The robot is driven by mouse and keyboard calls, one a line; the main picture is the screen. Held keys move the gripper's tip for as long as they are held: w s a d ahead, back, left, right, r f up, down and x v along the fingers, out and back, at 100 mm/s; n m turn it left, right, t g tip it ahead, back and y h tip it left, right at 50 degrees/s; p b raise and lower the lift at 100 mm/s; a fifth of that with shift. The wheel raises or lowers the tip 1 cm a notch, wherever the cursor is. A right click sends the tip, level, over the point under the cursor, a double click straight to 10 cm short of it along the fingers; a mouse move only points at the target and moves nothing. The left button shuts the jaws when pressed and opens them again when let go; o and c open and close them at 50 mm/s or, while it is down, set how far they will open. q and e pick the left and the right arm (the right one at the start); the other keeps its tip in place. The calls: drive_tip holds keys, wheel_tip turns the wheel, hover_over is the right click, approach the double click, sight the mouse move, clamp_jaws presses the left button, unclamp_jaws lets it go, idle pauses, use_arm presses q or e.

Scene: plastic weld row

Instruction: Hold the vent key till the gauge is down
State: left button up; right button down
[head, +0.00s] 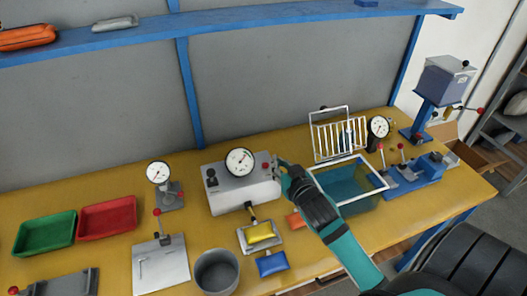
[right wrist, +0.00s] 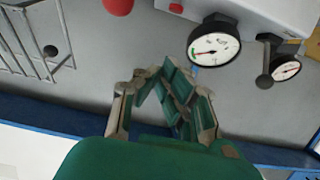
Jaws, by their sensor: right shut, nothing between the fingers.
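A grey machine (head: 228,192) with a rounded front stands on the yellow bench. Its round white gauge (head: 240,162) faces me; I cannot read the needle surely. A black knob (head: 211,176) is on its left side and a small red knob (head: 265,166) near its right end. My right gripper (head: 279,166) is shut and empty at the machine's right end, close to the red knob. I cannot tell whether it touches anything there. A vent key is not clearly recognisable; the fingers may cover it. The right wrist view shows the fingers (right wrist: 168,78) together and a gauge (right wrist: 214,41) beyond.
A blue-green tank (head: 345,186) with a white rim and a wire rack (head: 340,138) stand right of my gripper. A blue fixture (head: 413,176) with red-knobbed levers is further right. A grey pot (head: 217,272) and yellow block (head: 259,232) stand in front of the machine.

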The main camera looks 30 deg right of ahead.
drive_tip(key=p, duration=0.2)
hover_over(268, 167)
wheel_tip(268, 167, down, 2)
drive_tip(key=shift+f, duration=0.1)
wheel_tip(268, 167, down, 3)
drive_tip(key=shift+s+r+p, duration=0.1)
drive_tip(key=shift+s+p, duration=0.05)
drive_tip(key=shift+p, duration=0.2)
drive_tip(key=shift+s+a+f, duration=0.1)
drive_tip(key=shift+f, duration=0.55)
use_arm(q)
drive_tip(key=shift+g, duration=0.4)
drive_tip(key=s, duration=0.1)
drive_tip(key=s+r, duration=0.1)
drive_tip(key=s, duration=0.1)
drive_tip(key=s+a+r, duration=0.1)
drive_tip(key=s, duration=0.1)
drive_tip(key=shift+s+r, duration=0.2)
drive_tip(key=shift+w, duration=0.1)
